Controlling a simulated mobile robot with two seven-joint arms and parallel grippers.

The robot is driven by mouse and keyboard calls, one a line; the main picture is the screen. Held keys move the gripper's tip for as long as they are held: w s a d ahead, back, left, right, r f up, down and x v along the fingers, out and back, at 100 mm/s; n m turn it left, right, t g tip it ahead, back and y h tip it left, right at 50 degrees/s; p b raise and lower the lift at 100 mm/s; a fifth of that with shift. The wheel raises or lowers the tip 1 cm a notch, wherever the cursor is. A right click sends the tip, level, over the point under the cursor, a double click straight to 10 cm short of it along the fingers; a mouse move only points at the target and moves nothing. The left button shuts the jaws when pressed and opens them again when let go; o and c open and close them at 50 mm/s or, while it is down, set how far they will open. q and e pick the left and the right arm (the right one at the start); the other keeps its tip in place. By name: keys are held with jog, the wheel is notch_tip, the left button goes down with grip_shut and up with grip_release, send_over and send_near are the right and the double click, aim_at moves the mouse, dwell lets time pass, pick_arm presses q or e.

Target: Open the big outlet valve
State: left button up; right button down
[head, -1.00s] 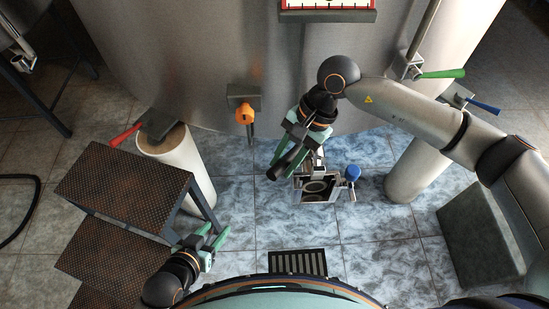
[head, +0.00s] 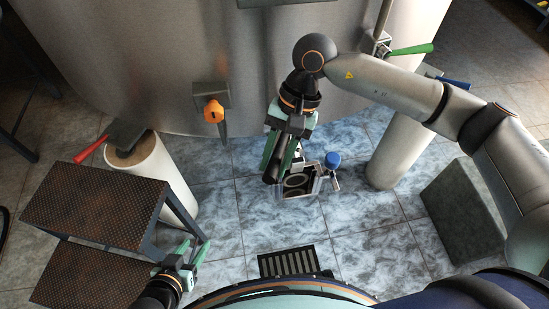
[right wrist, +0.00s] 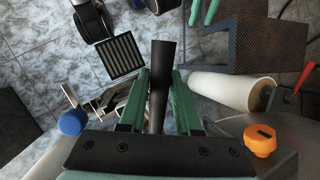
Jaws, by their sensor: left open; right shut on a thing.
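My right gripper (head: 277,163) is shut on a thick black bar (head: 274,172). The bar seems to be the big outlet valve's lever. In the right wrist view the bar (right wrist: 160,85) stands between the two green fingers. A square metal outlet fitting (head: 316,187) with a round opening sits low in front of the tank, just right of the bar. The gripper hides where bar and fitting join, so I cannot tell how far the valve is open. My left gripper (head: 195,255) is open and empty, low beside the steps.
An orange knob (head: 213,112) is on the tank (head: 180,60), with red (head: 91,150), green (head: 412,49) and blue (head: 455,83) levers around it. A blue-capped part (head: 333,160) is beside the outlet. Dark steps (head: 95,205) stand left; a floor grate (head: 287,262) lies in front.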

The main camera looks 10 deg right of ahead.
jog(key=c, duration=0.6)
grip_release()
jog(key=v, duration=1.2)
jog(key=shift+r+p, duration=0.25)
jog(key=shift+p, duration=0.15)
jog(key=shift+w, duration=0.1)
